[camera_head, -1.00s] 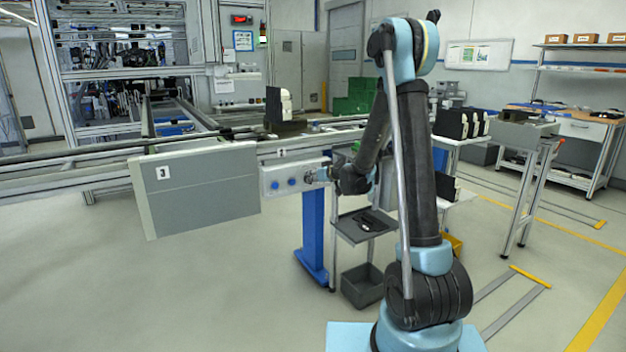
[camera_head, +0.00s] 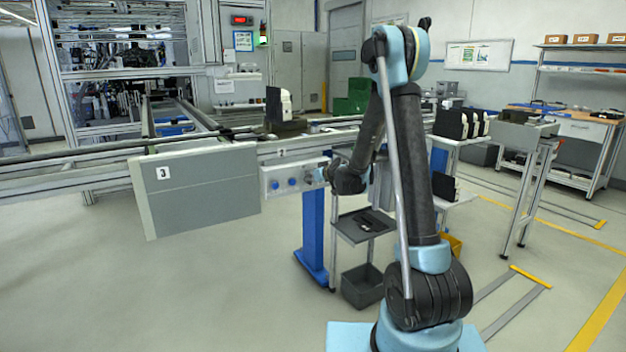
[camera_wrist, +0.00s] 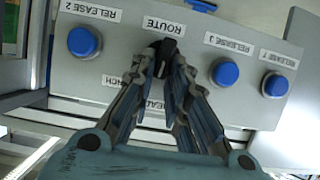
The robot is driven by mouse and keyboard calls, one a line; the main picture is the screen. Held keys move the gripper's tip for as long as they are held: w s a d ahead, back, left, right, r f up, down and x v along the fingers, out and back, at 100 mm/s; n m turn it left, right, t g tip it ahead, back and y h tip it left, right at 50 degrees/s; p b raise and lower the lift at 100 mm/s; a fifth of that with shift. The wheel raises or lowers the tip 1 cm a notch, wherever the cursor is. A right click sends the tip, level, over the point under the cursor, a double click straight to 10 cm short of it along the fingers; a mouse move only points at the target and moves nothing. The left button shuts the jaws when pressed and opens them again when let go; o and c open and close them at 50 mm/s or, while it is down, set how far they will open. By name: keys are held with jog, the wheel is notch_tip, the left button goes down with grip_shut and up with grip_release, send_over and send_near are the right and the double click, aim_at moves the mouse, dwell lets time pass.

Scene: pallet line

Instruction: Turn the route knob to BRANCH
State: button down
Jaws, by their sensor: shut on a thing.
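The control panel (camera_head: 295,179) is a light grey box below the conveyor, with blue buttons. In the wrist view the panel (camera_wrist: 205,28) appears upside down. The black route knob (camera_wrist: 167,46) sits under the ROUTE label (camera_wrist: 163,24), between blue buttons. My gripper (camera_wrist: 168,58) is shut on the knob, with its fingertips on both sides of it. The fingers partly cover the labels on the other side of the knob, one ending in "NCH" and one showing "EAD". In the head view my gripper (camera_head: 318,174) is at the right end of the panel, and the knob is hidden there.
Blue buttons for RELEASE 2 (camera_wrist: 83,42), RELEASE 3 (camera_wrist: 224,72) and RELEASE 1 (camera_wrist: 275,85) flank the knob. A grey board marked 3 (camera_head: 200,190) hangs left of the panel. A small shelf (camera_head: 363,226) and a dark bin (camera_head: 363,285) stand below my arm.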

jog(key=shift+d+f, duration=0.1)
jog(key=shift+d, duration=0.1)
jog(key=shift+w, duration=0.1)
jog(key=shift+w+d+f+m+g+y, duration=0.25)
jog(key=shift+m+y, duration=0.55)
jog(key=shift+m, duration=0.55)
jog(key=shift+w+d+f+m+g+y, duration=0.15)
jog(key=shift+d+m+g+y, duration=0.2)
jog(key=shift+m+y, duration=0.75)
jog(key=shift+w+d+f+m+g+y, duration=0.1)
jog(key=shift+d+f+m+g+y, duration=0.3)
jog(key=shift+m, duration=1.25)
jog(key=shift+a+r+y, duration=0.15)
jog(key=shift+y, duration=0.15)
